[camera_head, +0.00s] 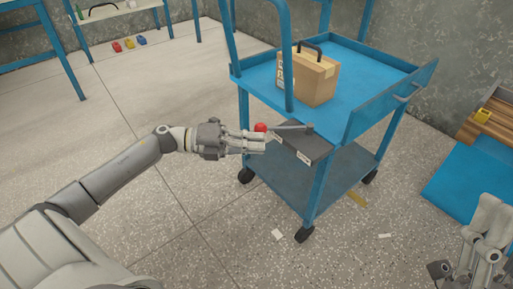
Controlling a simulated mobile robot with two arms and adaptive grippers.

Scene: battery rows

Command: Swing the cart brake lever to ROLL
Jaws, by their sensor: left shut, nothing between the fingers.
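The blue cart (362,72) stands right of centre. A dark brake box (308,143) is fixed at its near side, with small white labels too small to read. The grey brake lever (290,127) runs from a pivot on the box leftward to a red knob (260,127). My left gripper (264,146) is shut and empty, its fingertips just below the knob and beside the box's left end. I cannot tell whether it touches the knob. My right gripper (478,250) is at the lower right corner, partly out of frame; its fingers are unclear.
A cardboard box (316,78) with a black handle sits on the cart's top tray. A blue surface with a wooden rack (490,125) is at the right. Blue-legged tables (66,62) stand at the back left. Small coloured items (129,43) and paper scraps (278,234) lie on the floor.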

